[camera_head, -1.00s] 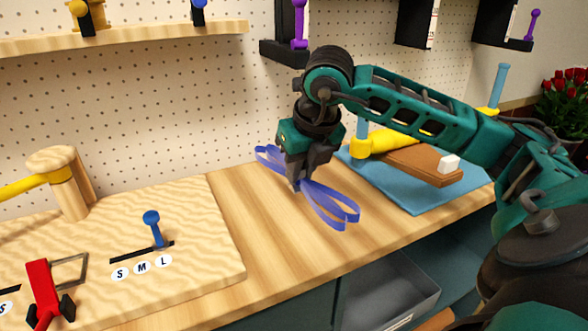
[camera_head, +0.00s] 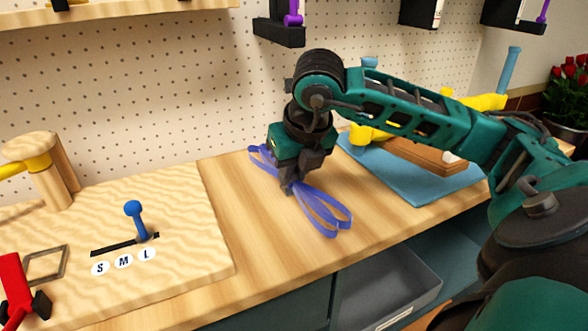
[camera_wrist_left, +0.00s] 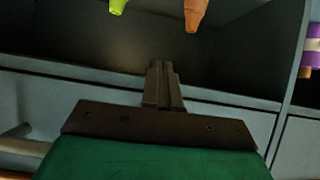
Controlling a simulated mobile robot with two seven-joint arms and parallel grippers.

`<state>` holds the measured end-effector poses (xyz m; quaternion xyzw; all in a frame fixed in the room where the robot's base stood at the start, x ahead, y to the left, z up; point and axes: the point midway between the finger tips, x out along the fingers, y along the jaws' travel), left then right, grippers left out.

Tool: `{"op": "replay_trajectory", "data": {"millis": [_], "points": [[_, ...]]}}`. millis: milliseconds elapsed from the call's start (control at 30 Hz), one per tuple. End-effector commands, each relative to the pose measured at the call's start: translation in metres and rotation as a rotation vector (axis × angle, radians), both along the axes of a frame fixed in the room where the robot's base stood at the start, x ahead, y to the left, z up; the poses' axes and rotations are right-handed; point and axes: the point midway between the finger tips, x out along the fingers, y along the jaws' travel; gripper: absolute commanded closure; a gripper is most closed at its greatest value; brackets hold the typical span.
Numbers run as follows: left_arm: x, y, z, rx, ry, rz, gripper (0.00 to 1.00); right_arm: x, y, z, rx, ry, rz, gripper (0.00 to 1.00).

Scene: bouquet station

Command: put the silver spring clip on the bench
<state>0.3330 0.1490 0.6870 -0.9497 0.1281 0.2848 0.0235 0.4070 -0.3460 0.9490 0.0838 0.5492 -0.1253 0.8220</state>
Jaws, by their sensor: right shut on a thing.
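I cannot make out a silver spring clip in any view. My right gripper (camera_head: 287,190) points down over the bare wooden bench (camera_head: 255,240), right of the pale board. It is shut on a blue-violet ribbon bow (camera_head: 325,212), whose loops stick out on both sides of the fingers. The bow is at or just above the bench top; I cannot tell if it touches. In the left wrist view my left gripper (camera_wrist_left: 163,75) has its fingers together, with nothing visible between them, in front of a dark open compartment.
A pale board (camera_head: 190,270) carries a blue lever (camera_head: 133,208) at an S-M-L slot and a wooden post (camera_head: 50,185). A red clamp (camera_head: 15,285) is at lower left. A blue mat (camera_head: 400,185) lies behind my right arm. An open grey drawer (camera_head: 400,290) is below the bench edge.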

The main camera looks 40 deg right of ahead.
Motion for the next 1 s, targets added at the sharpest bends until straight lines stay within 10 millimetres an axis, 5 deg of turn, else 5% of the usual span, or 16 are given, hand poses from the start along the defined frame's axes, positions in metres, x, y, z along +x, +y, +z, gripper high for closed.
{"op": "replay_trajectory", "data": {"millis": [100,133,400,767,1000], "points": [[0.001,0.000,-0.004,-0.002,-0.001,0.001,1.00,0.000,0.000,-0.004,0.000,0.000,0.000,1.00],[0.001,0.000,-0.004,-0.003,0.000,0.002,1.00,0.000,0.000,-0.004,0.000,0.000,0.000,0.80],[0.000,-0.001,-0.005,-0.005,0.003,0.005,1.00,0.000,0.000,-0.003,0.000,0.000,0.000,0.55],[-0.004,-0.001,-0.002,-0.004,0.012,0.004,1.00,-0.001,0.000,0.005,-0.001,-0.002,0.000,0.55],[-0.004,0.000,0.008,0.000,0.009,0.002,1.00,-0.018,0.006,0.053,-0.002,-0.007,0.001,0.55]]}}
